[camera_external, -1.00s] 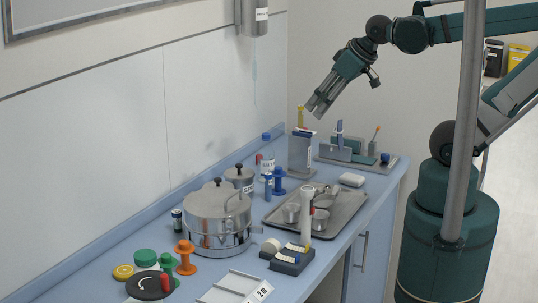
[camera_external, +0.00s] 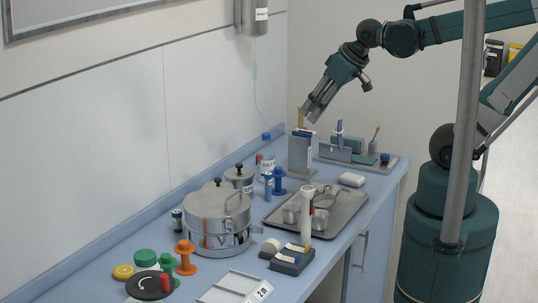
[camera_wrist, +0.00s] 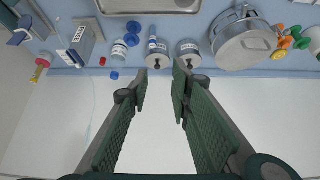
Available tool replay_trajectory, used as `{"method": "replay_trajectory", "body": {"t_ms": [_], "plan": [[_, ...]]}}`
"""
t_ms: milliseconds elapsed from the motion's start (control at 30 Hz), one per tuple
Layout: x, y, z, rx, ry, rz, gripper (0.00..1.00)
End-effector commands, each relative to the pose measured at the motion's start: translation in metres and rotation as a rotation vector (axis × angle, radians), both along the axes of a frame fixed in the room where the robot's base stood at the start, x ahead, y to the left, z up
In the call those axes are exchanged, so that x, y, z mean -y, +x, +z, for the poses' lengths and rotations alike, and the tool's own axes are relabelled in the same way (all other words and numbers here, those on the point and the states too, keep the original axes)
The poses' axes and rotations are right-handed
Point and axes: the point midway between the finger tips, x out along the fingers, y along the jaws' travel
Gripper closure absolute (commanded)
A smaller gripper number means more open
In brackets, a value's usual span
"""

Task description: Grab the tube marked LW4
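No marking LW4 can be read in either view, so I cannot tell which tube bears it. A small blue tube with a pale label (camera_external: 268,186) stands beside the canisters. A dark tube with a light band (camera_external: 177,220) stands left of the large steel pot. A yellow-topped item (camera_external: 300,117) stands at the back by the grey upright holder; it also shows at left in the wrist view (camera_wrist: 40,66). My gripper (camera_external: 308,116) is above the back of the counter, close to the yellow-topped item in the picture. In the wrist view my gripper (camera_wrist: 160,78) is open and empty.
The steel pot (camera_external: 217,216), small canisters (camera_external: 240,179) and a metal tray (camera_external: 342,216) with cups crowd the counter. A grey upright holder (camera_external: 300,158) and another tray (camera_external: 392,166) stand at the back. Spools and lids lie at the front left.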

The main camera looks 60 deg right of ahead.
Motion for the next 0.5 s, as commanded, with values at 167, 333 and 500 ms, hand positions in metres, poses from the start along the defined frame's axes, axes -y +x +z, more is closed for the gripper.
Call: {"method": "replay_trajectory", "body": {"t_ms": [167, 333, 500], "plan": [[0.002, 0.018, -0.019, -0.023, 0.004, -0.016, 0.78], [0.005, 0.034, -0.038, -0.046, 0.005, -0.029, 0.78], [0.007, 0.049, -0.058, -0.069, 0.007, -0.046, 0.78]]}}
